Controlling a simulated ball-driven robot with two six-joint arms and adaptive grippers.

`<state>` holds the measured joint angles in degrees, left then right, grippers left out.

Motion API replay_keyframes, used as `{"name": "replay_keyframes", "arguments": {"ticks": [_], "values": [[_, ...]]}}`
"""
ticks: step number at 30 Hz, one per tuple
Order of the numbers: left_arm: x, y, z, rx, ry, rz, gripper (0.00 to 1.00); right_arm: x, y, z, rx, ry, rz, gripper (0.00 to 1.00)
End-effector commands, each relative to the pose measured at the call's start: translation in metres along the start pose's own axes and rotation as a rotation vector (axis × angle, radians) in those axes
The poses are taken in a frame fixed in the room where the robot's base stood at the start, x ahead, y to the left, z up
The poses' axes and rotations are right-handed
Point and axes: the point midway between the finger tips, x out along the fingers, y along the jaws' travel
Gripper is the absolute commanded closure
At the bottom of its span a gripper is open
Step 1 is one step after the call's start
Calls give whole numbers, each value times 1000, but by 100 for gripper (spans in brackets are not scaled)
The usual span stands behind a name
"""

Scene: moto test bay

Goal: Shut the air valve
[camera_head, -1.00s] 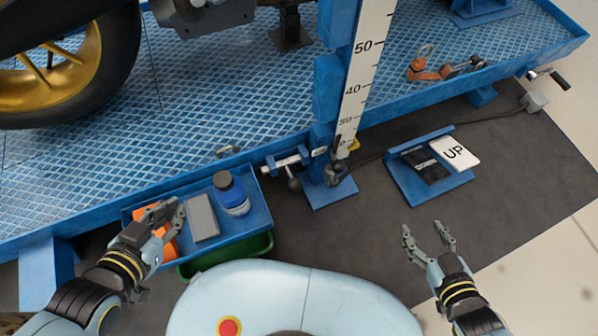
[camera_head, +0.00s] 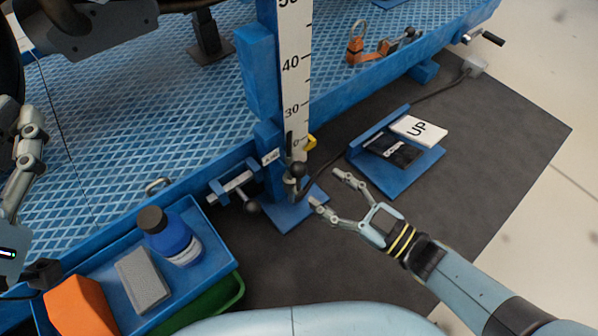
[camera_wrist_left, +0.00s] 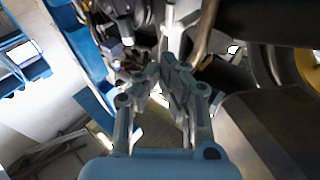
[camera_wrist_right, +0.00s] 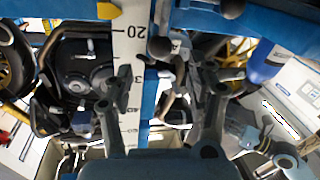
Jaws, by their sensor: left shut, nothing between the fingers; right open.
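The air valve (camera_head: 295,172) sits low at the foot of the blue post, beside a small label (camera_head: 270,157). It has a dark upright lever and a black ball; its exact position is hard to read. My right gripper (camera_head: 327,188) is open and empty, just right of the valve, fingers pointing at it and apart from it. In the right wrist view, a dark ball (camera_wrist_right: 160,47) shows beyond the open fingers (camera_wrist_right: 165,85). My left gripper is at the left edge of the head view, partly cut off; in the left wrist view its fingers (camera_wrist_left: 170,68) are shut and empty.
A blue clamp (camera_head: 232,184) with a ball handle is left of the valve. A blue tray (camera_head: 205,275) holds a bottle, a grey block and an orange object. A blue pedal (camera_head: 405,180) with an UP plate stands right. A cable crosses the dark mat.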

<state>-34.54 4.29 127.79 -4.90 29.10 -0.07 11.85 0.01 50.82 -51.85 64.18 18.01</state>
Motion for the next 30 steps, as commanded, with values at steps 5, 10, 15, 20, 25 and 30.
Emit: {"name": "replay_keyframes", "arguments": {"ticks": [5, 10, 15, 20, 25, 30], "values": [[16, -1, -38, 17, 175, 3, 100, 27, -1, 2, 1, 0, 0, 44], [23, -1, -75, 33, 339, 7, 100, 49, -1, 2, 2, -1, 1, 44], [24, -1, -101, 46, 457, 11, 100, 63, -1, 2, 2, -2, 1, 44], [24, -1, -114, 51, 511, 12, 100, 69, 0, 1, 1, -2, 0, 44], [24, -1, -116, 52, 521, 12, 100, 71, 0, 1, 0, -2, 1, 44], [24, -1, -116, 52, 520, 12, 100, 70, 0, 1, 1, -2, 1, 50]]}}
